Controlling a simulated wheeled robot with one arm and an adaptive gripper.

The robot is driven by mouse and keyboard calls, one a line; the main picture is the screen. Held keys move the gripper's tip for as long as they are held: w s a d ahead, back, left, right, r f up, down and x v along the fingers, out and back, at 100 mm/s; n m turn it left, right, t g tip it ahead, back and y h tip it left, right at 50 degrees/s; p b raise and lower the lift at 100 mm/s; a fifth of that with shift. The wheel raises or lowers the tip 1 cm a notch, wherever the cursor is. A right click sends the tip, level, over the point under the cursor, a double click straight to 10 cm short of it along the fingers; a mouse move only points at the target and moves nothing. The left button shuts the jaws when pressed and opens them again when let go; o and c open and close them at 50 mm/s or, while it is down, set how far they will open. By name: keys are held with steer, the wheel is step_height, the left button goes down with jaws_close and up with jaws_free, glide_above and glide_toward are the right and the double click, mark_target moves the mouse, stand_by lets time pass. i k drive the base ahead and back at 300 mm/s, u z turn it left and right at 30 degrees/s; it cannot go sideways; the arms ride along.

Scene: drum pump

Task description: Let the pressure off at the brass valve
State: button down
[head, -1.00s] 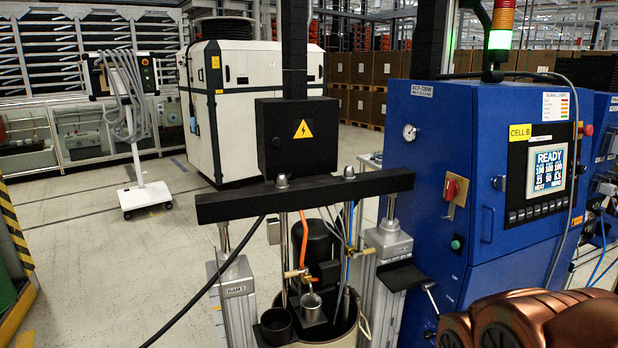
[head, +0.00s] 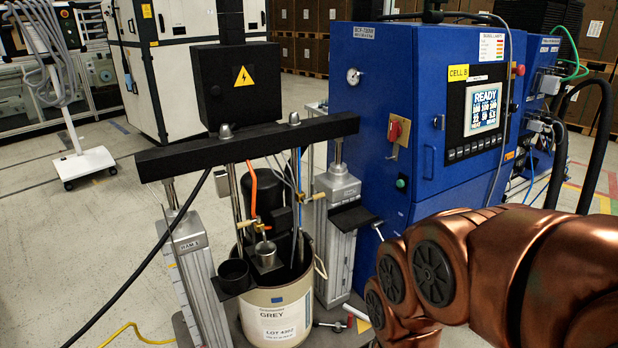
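The drum pump stands between two upright ram posts under a black crossbeam (head: 250,149). A small brass valve (head: 258,224) shows at the lower end of the orange hose, above a small metal cup (head: 265,254). A second brass-coloured fitting (head: 315,196) sits to its right, by the blue line. Which way either handle is turned is too small to tell. The pale drum (head: 275,312) below carries a label reading GREY. My copper-coloured arm fills the lower right, well apart from the valve. My gripper is out of view.
A blue control cabinet (head: 375,110) with a READY screen (head: 482,109) stands right of the pump. A black cup (head: 234,276) sits by the drum's rim. A black cable and a yellow hose (head: 135,330) run at left. Open floor (head: 110,235) lies to the left.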

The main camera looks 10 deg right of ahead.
mark_target(258, 219)
steer(key=z, duration=0.1)
steer(key=i, duration=0.35)
steer(key=u, duration=1.45)
